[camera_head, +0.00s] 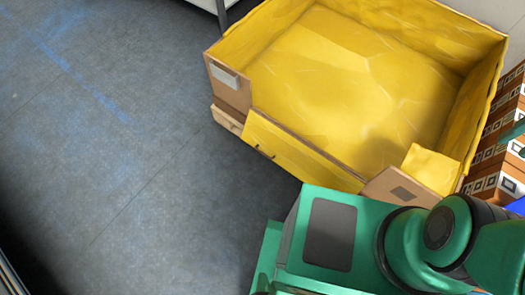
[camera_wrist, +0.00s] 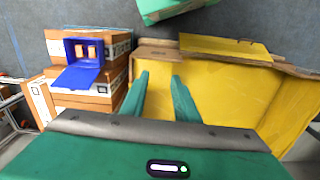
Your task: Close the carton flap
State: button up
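The large carton (camera_head: 365,75) has brown outer faces and a yellow inside, and its top is open. Its near side has a lowered yellow flap (camera_head: 300,150) with a small dark slot, hanging outward between two brown corner parts. In the wrist view the carton (camera_wrist: 290,105) fills the right side, and the flap (camera_wrist: 225,47) lies along its far edge. My gripper (camera_wrist: 160,76) shows two green fingers spread apart with nothing between them, over the yellow inside of the carton. It looks apart from the flap. The gripper is not clearly visible in the head view.
Stacked brown-and-white patterned boxes (camera_head: 500,135) stand right of the carton. In the wrist view a blue bin (camera_wrist: 82,65) with orange items sits at these boxes (camera_wrist: 112,92), left of my fingers. Grey floor (camera_head: 110,150) left of the carton is clear.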

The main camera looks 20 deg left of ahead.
jog(key=w+a+f+n, duration=0.2)
jog(key=w+a+f, duration=0.1)
jog(key=w, duration=0.3)
jog(key=w+a+f+n, duration=0.2)
jog(key=w+a, duration=0.1)
jog(key=w, duration=0.4)
jog(key=w+a+f+n, duration=0.2)
jog(key=w+a+f, duration=0.15)
jog(key=w, duration=0.25)
jog(key=w+a+f+n+h, duration=0.1)
jog(key=w+a+f+n, duration=0.1)
jog(key=w+a+f, duration=0.5)
jog(key=w+a+f+n, duration=0.2)
jog(key=a+f, duration=0.3)
jog(key=a, duration=0.4)
jog(key=n+t+y, duration=0.1)
jog(key=n, duration=0.8)
send_over(264, 151)
jog(key=s, duration=0.3)
jog(key=f, duration=4.7)
jog(key=shift+w+d+f, duration=0.15)
jog(key=shift+d+f, duration=0.1)
jog(key=shift+d, duration=0.1)
